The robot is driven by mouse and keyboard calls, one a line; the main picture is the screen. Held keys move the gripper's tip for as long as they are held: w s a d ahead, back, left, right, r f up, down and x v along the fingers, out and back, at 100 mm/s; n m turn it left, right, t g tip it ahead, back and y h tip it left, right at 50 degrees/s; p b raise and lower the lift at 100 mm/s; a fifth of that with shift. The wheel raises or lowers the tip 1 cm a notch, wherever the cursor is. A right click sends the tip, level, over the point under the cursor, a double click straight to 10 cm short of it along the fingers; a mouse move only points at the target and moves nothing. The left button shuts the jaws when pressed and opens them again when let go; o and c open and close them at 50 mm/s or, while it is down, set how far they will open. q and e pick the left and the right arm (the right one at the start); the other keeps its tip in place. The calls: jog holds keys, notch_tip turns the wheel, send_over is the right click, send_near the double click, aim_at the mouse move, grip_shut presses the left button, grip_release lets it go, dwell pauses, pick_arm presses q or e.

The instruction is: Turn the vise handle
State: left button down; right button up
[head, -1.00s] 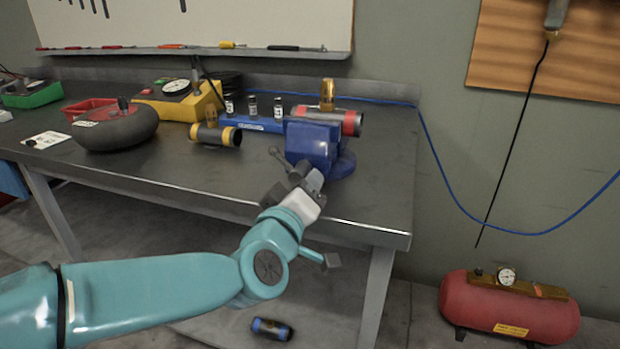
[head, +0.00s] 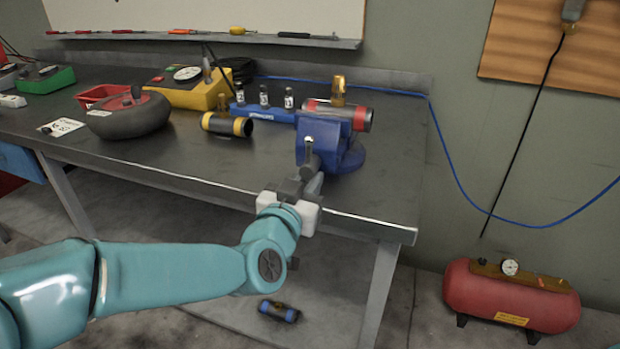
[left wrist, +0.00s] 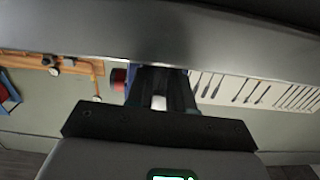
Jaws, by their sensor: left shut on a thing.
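The blue vise (head: 328,148) is fixed near the right front of the workbench. A dark roller with red end bands (head: 360,118) sits at its top. The vise handle (head: 309,146) shows as a short grey bar with a light knob, standing about upright at the vise's front. My left gripper (head: 306,178) is shut on the vise handle, and its fingers hide the lower part. In the left wrist view the dark fingers (left wrist: 160,92) point toward the vise, with a small pale patch between them. My right gripper is not in view.
A yellow-banded roller (head: 227,125), a blue rack (head: 263,112) with small bottles, a yellow gauge box (head: 188,92) and a dark round tyre (head: 128,115) stand on the bench. A blue-ended roller (head: 279,311) and a red compressor (head: 510,295) are on the floor.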

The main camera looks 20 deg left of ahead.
pick_arm(q)
jog(key=shift+a+r+m, duration=0.2)
jog(key=shift+r+m, duration=0.3)
jog(key=shift+r, duration=0.05)
jog(key=c, duration=1.1)
grip_release()
jog(key=shift+o, duration=0.8)
jog(key=shift+s+d, duration=0.1)
jog(key=shift+s, duration=0.1)
jog(key=shift+w+f, duration=0.1)
jog(key=shift+f, duration=0.15)
jog(key=s+b, duration=0.3)
jog(key=s, duration=1.3)
jog(key=shift+a, duration=0.3)
